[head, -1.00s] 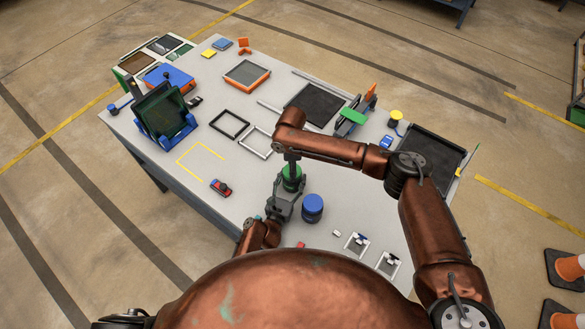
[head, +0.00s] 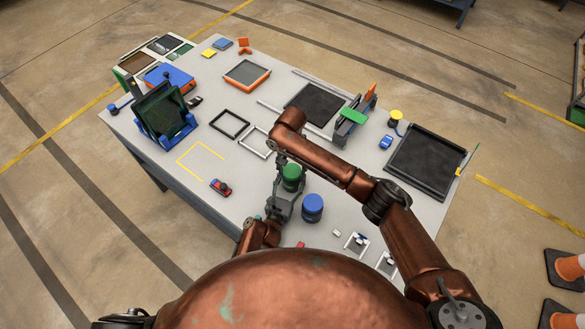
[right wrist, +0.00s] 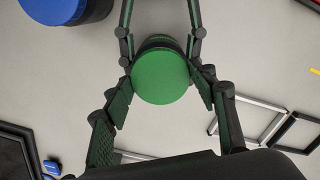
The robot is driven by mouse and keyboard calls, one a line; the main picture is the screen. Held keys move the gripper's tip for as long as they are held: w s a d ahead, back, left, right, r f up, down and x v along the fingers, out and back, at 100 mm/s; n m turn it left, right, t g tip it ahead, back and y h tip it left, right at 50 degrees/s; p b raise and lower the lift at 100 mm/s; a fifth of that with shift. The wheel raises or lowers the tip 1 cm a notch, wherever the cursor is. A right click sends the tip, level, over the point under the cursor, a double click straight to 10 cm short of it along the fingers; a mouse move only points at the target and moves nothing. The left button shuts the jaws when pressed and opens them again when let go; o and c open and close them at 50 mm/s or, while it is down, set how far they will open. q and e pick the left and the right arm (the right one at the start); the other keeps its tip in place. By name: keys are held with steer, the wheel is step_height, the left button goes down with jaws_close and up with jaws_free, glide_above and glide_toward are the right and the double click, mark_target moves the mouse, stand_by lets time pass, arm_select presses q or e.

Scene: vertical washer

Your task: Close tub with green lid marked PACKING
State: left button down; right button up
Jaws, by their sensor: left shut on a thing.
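A green round lid (head: 292,171) sits on top of a small tub (head: 291,184) near the table's front edge. The lid fills the middle of the right wrist view (right wrist: 160,77), with a dark ribbed rim behind it. No marking is readable, and I cannot tell whether the lid is fully seated. My left gripper (head: 287,193) is shut on the tub from the front; its fingers come in from the top of the right wrist view. My right gripper (right wrist: 161,85) is open, with one finger on each side of the lid, close to its edge.
A blue-lidded tub (head: 312,204) stands just right of the green one. A red item (head: 220,187) and empty frames (head: 257,142) lie to the left and behind. A black tray (head: 425,161) is at the right. White frames (head: 356,243) lie near the front edge.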

steer(key=o, duration=0.4)
steer(key=shift+c, duration=0.2)
steer(key=shift+r, duration=2.3)
steer(key=shift+c, duration=0.4)
